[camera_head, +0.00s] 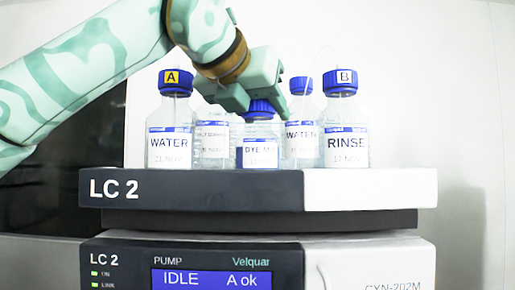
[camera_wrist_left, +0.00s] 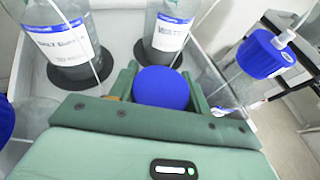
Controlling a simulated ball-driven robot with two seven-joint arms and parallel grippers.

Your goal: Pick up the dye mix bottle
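The dye mix bottle (camera_head: 261,153) stands upright in the front middle of the tray, with a blue cap and a white label reading "DYE M…"; its upper part is partly covered by my gripper. My left gripper (camera_head: 258,100) reaches down from above, its fingers either side of the cap. In the left wrist view, the round blue cap (camera_wrist_left: 162,88) fills the gap between the green fingers, which appear to touch it on both sides. The bottle's base is hidden behind the tray's front wall. My right gripper is not in view.
The WATER bottle (camera_head: 170,135) stands left and the RINSE bottle (camera_head: 346,135) right. A WASTE bottle (camera_head: 302,140) and another bottle (camera_head: 213,140) stand behind, close to the gripper. The tray's front wall (camera_head: 250,190) sits on the pump unit (camera_head: 110,270). Thin tubes rise from bottles.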

